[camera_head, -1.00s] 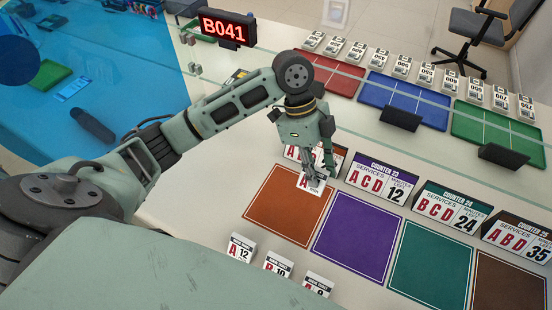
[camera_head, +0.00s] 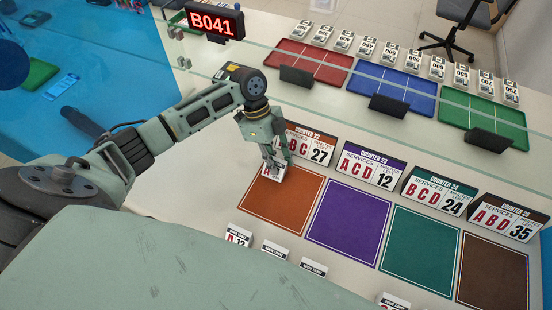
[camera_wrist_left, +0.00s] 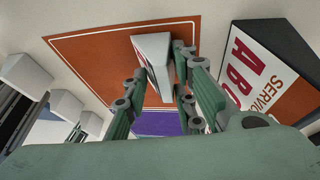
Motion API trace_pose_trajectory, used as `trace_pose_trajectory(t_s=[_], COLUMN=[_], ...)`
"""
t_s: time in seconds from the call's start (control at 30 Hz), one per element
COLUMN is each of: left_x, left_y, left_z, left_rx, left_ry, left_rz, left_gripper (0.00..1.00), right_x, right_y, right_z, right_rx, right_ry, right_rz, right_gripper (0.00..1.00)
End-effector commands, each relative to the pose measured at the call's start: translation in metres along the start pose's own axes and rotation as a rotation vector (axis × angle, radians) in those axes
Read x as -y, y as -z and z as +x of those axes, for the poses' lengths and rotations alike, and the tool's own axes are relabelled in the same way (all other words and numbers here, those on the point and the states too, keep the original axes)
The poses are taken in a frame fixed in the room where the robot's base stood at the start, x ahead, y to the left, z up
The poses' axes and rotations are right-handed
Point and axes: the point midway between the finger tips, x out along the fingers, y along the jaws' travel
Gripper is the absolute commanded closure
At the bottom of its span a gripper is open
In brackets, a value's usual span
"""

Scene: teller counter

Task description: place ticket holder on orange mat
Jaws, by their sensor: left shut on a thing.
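The orange mat (camera_head: 290,208) lies on the counter, leftmost in a row of coloured mats. My left gripper (camera_head: 274,166) is over its back left part and is shut on a small white ticket holder (camera_head: 270,171). In the left wrist view the ticket holder (camera_wrist_left: 153,58) sits between the fingers (camera_wrist_left: 160,72), with the orange mat (camera_wrist_left: 95,55) behind it. I cannot tell whether the holder touches the mat. The gripper partly hides the holder in the head view. My right gripper is not in view.
Counter signs, such as the ABC 27 sign (camera_head: 312,144), stand behind the mats. Purple (camera_head: 347,222), green (camera_head: 420,250) and brown (camera_head: 493,272) mats lie to the right. Several other ticket holders (camera_head: 274,250) stand in front. A glass screen runs behind the signs.

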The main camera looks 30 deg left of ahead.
Motion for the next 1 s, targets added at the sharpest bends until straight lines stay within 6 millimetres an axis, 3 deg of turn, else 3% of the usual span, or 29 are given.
trace_pose_trajectory(t_s=[0.27, 0.3, 0.5, 0.8, 1.0], left_x=[0.001, 0.001, 0.001, 0.0, 0.001], left_y=[-0.001, -0.001, 0.0, 0.0, 0.0], left_z=[0.003, 0.002, 0.002, 0.001, -0.02], left_rx=[-0.001, -0.001, -0.001, -0.001, 0.0], left_ry=[0.0, 0.001, 0.0, 0.001, 0.004], left_rz=[0.001, 0.001, 0.001, 0.001, 0.003], left_gripper=[1.0, 0.72, 0.56, 0.56, 0.56], right_x=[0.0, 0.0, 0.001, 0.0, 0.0], right_y=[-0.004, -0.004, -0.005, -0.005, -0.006], right_z=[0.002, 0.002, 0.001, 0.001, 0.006], right_rx=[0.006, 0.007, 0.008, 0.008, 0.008], right_ry=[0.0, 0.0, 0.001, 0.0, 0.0], right_rz=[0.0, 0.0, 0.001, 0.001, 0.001], right_gripper=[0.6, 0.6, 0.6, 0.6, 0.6])
